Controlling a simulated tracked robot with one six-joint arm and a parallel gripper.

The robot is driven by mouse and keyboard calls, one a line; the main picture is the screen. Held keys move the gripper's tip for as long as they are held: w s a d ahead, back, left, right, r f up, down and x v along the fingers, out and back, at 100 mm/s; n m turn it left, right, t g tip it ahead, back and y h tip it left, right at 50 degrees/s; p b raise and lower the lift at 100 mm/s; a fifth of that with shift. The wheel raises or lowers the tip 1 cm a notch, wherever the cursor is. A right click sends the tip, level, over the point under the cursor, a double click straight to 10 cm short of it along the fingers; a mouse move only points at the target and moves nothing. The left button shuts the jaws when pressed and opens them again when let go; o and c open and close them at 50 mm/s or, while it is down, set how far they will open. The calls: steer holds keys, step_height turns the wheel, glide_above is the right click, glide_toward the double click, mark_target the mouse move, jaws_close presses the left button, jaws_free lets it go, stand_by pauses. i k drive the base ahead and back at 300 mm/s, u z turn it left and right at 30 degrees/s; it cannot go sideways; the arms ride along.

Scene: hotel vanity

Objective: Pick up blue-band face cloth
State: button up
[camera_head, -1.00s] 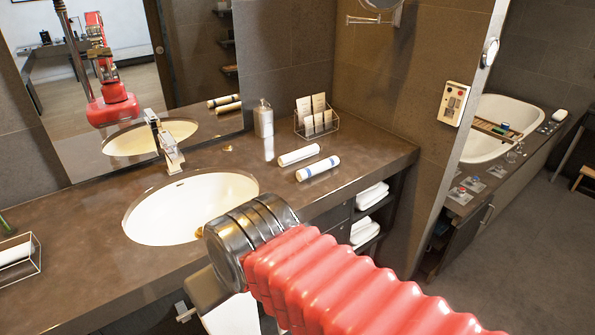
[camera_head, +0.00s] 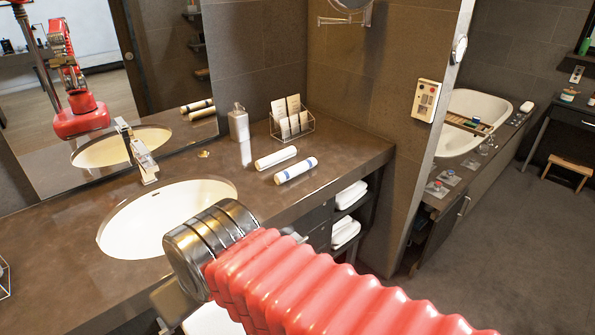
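The blue-band face cloth (camera_head: 295,170) is a rolled white cloth with blue bands near its ends. It lies on the brown vanity counter (camera_head: 345,165), right of the sink. A second rolled white cloth (camera_head: 276,158) lies just behind it, with no clear blue band seen. My red ribbed arm with its metal collar reaches in from the lower right, over the front of the counter. The arm is apart from both cloths.
The sink (camera_head: 130,235) and its tall faucet (camera_head: 138,155) are left of the cloths. A soap bottle (camera_head: 239,124) and a wire rack with cards (camera_head: 291,120) stand behind them. Folded towels (camera_head: 350,194) fill shelves under the counter. A wall stands to the right.

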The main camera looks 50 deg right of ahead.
mark_target(281, 177)
steer(key=i, duration=0.95)
steer(key=u, duration=0.05)
